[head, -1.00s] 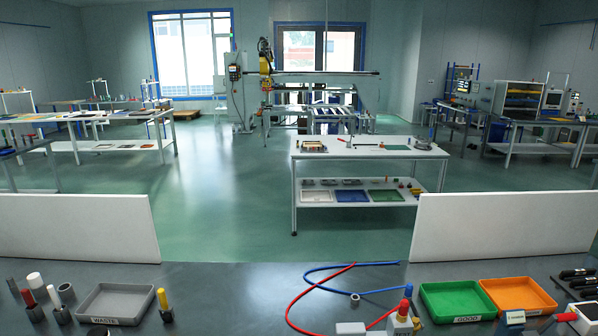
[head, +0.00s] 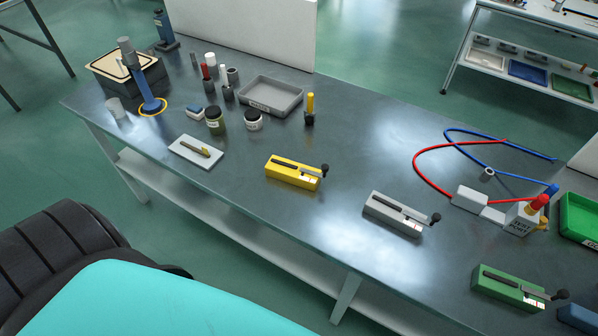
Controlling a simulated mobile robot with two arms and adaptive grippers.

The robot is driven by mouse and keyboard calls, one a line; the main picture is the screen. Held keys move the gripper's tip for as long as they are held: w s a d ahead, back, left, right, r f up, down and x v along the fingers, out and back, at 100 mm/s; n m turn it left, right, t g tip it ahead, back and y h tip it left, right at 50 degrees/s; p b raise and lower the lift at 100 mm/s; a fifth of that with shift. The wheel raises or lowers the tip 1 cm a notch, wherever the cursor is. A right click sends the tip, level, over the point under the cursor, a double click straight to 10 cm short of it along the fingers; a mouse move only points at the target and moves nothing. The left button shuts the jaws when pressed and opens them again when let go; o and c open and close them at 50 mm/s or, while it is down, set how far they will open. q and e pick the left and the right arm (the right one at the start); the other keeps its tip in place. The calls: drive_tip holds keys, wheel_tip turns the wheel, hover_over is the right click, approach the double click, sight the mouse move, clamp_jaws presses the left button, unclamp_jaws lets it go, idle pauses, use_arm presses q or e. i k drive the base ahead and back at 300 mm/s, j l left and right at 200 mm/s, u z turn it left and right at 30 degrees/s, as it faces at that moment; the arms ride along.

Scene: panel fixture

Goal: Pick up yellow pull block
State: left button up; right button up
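The yellow pull block (head: 287,178) lies on the grey workbench (head: 345,165), near its front edge and left of the view's middle. It is a long low block with a dark slot along its top and a black ball knob at its right end. A small white label shows near the knob. Nothing touches or covers it. Neither my left nor my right gripper is in view.
A grey block (head: 390,217) and a green block (head: 505,291) of the same kind lie to the right. A white plate (head: 181,155) lies left of the yellow block. Behind are jars, a grey tray (head: 262,83) and a yellow-handled tool (head: 310,104). Bench around the yellow block is clear.

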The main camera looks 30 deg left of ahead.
sight(279, 168)
drive_tip(key=j+z, duration=0.15)
drive_tip(key=j, duration=0.7)
drive_tip(key=k+j+z, duration=0.1)
drive_tip(key=j, duration=0.75)
